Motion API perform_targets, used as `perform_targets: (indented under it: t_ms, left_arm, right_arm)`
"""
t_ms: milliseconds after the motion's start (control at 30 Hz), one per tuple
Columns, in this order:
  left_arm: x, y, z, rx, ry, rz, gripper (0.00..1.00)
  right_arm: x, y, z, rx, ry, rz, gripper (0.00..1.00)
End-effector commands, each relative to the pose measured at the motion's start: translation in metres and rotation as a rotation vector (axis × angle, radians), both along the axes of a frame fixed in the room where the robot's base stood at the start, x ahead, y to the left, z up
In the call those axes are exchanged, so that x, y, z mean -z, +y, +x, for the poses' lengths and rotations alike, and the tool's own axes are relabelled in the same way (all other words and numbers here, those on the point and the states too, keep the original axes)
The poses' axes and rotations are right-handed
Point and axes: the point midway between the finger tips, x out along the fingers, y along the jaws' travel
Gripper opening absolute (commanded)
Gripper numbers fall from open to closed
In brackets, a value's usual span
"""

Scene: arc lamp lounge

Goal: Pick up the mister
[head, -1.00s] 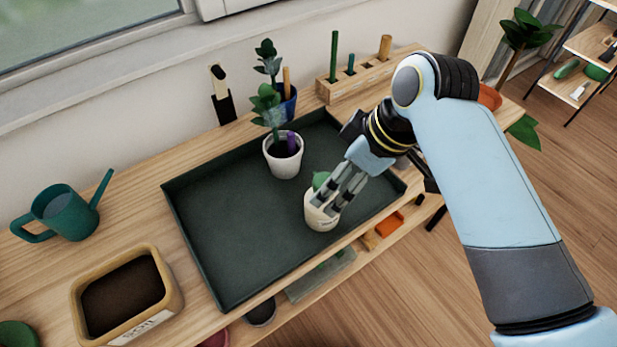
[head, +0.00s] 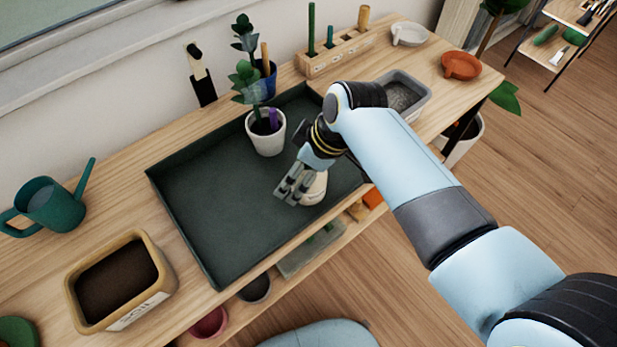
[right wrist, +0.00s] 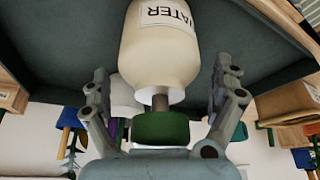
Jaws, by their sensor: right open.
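The mister (head: 316,191) is a cream bottle standing in the dark green tray (head: 205,225), near its front right. In the right wrist view the mister (right wrist: 158,50) shows its WATER label, a metal neck and a green top. My right gripper (head: 288,192) is over the tray at the mister, hiding its top and left side in the head view. In the right wrist view my right gripper (right wrist: 163,88) is open, with one finger on each side of the bottle's neck and gaps between. My left gripper is out of view.
A white pot (head: 266,140) with a plant stands close behind my right gripper. The tray's left part is bare. A teal watering can (head: 48,205) and soil box (head: 118,284) stand left of the tray. A grey bin (head: 418,92) is behind my right arm.

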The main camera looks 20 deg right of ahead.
Motion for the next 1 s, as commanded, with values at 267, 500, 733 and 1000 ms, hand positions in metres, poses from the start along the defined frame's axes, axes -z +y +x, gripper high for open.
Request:
perform_targets:
  t_ms: [267,500,733,1000]
  left_arm:
    - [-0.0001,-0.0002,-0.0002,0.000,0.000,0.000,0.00]
    - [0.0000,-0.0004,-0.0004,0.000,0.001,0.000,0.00]
    - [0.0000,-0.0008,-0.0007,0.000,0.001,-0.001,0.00]
    - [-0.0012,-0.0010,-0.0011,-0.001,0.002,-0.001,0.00]
  right_arm:
    - [-0.0005,-0.0001,-0.0001,0.000,0.000,0.000,0.78]
    - [-0.0005,-0.0003,-0.0001,0.000,0.000,0.000,0.46]
    - [-0.0006,-0.0003,-0.0002,0.000,0.000,0.000,0.16]
    - [-0.0024,-0.0001,0.0006,0.000,-0.002,0.001,0.16]
